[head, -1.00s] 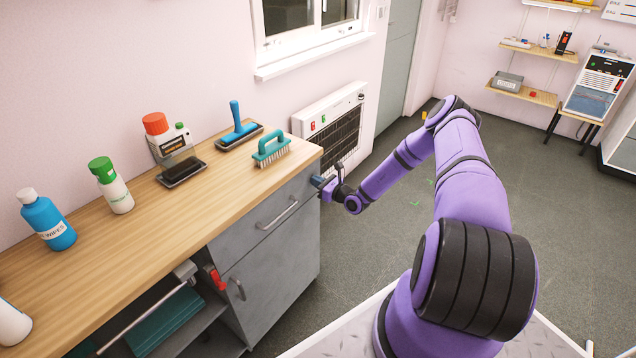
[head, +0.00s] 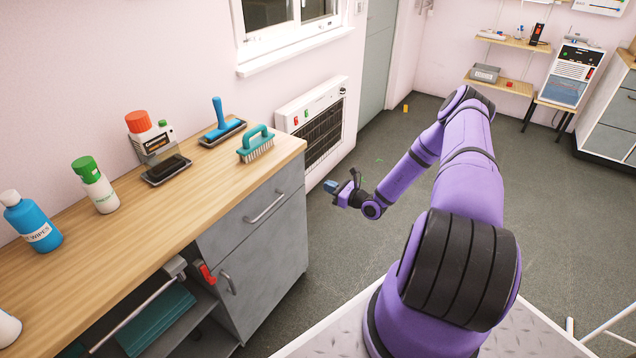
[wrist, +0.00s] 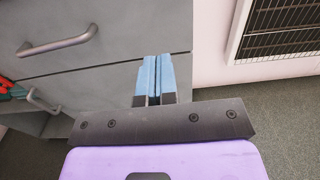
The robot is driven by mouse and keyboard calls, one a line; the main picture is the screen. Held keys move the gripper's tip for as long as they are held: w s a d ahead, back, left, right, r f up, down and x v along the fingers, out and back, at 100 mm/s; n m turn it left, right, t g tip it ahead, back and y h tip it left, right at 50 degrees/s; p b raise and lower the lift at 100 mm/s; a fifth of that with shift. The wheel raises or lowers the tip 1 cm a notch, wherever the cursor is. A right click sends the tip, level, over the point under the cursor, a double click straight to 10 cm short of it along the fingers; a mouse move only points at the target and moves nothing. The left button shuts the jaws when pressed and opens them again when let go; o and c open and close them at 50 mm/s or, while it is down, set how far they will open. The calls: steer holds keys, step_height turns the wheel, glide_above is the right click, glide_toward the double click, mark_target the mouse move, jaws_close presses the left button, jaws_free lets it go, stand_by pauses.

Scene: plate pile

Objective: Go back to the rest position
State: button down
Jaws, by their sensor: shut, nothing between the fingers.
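My gripper (head: 331,187) is at the end of my purple arm, to the right of the grey cabinet's end and above the floor. In the wrist view its two blue fingers (wrist: 155,78) lie side by side and pressed together, with nothing between them. Behind them in that view is the grey drawer front (wrist: 110,35) with its metal handle. The fingers look apart from the cabinet in the head view.
A wooden worktop (head: 120,235) holds a teal brush (head: 257,145), a blue-handled tool (head: 220,120) and several bottles. A heater (head: 318,125) is on the wall. A red-handled tool (head: 205,273) hangs by the open shelf.

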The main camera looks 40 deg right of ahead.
steer(key=shift+s+d, duration=0.25)
steer(key=shift+s, duration=0.45)
steer(key=shift+r, duration=0.1)
steer(key=w+a+r+n+g+y, duration=0.1)
steer(key=a+r+n+g+y, duration=0.25)
steer(key=r+n, duration=0.4)
steer(key=w+a+r+n+g+y, duration=0.1)
steer(key=a+r+n+g+y, duration=0.3)
steer(key=r, duration=0.6)
steer(key=s+a+r+n+g+h, duration=0.2)
steer(key=s+a+r+n+g, duration=0.3)
steer(key=r, duration=0.4)
steer(key=s+a+r+n+g+h, duration=0.25)
steer(key=a+r+n, duration=0.25)
steer(key=a+r, duration=0.3)
steer(key=s+a+r+n+h, duration=0.2)
steer(key=s+r+n, duration=0.1)
steer(key=s+r, duration=0.3)
steer(key=s+a+r+n+h, duration=0.3)
steer(key=s+r, duration=0.3)
steer(key=r, duration=0.1)
steer(key=s+r+n+t+h, duration=0.1)
steer(key=s+r+n+h, duration=0.1)
steer(key=s, duration=0.6)
steer(key=s+d+r+n+t+h, duration=0.1)
steer(key=s+r+n+t+h, duration=0.1)
steer(key=s+r, duration=0.3)
steer(key=shift+s, duration=1.45)
steer(key=shift+r+n, duration=0.1)
steer(key=shift+n, duration=0.15)
